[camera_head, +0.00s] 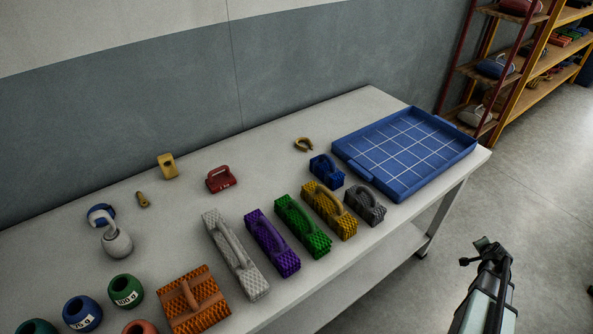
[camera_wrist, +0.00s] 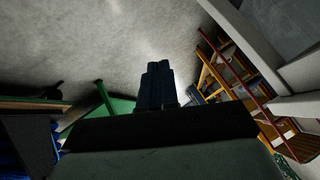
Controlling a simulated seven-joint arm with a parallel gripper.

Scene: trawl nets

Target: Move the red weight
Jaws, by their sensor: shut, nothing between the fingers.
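My gripper (camera_head: 481,241) is off the table's right front side, over the floor, far from the red weight. In the wrist view the fingers of my gripper (camera_wrist: 156,85) are together, with nothing between them. The red weight does not show in the wrist view.
A blue tray with a white grid (camera_head: 452,158) lies at the table's right end. A row of coloured handled blocks, including a green one (camera_head: 302,226), runs along the front. Round labelled weights stand at the left. Shelves (camera_head: 531,78) stand behind right.

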